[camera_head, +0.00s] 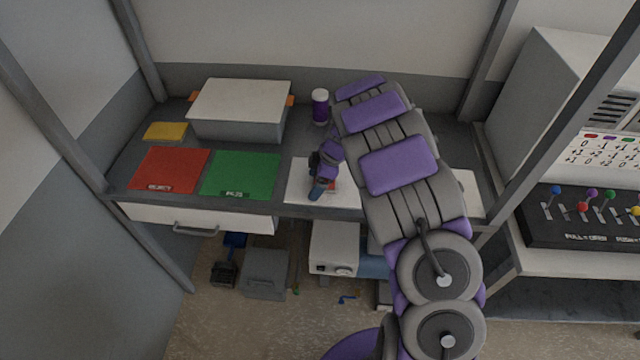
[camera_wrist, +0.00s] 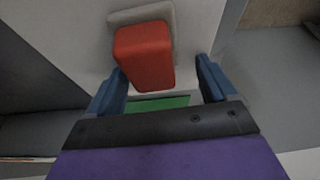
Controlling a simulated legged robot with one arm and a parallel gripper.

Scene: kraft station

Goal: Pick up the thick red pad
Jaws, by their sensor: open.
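The thick red pad (camera_wrist: 145,58) is a rounded red block in the wrist view, next to or on a pale grey piece (camera_wrist: 142,15). My gripper (camera_wrist: 160,68) is open, with its blue fingers apart on either side of the pad in that view. The left finger looks close to the pad, and a gap shows at the right finger. I cannot tell whether they touch. In the head view my gripper (camera_head: 317,180) is over the white sheet (camera_head: 299,187) on the bench, and only a small bit of red (camera_head: 332,184) shows beside it.
A red mat (camera_head: 170,168) and a green mat (camera_head: 240,173) lie left of my gripper. Behind them are a yellow pad (camera_head: 166,131), a lidded grey box (camera_head: 240,105) and a purple bottle (camera_head: 320,107). A lever panel (camera_head: 590,215) stands at the right.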

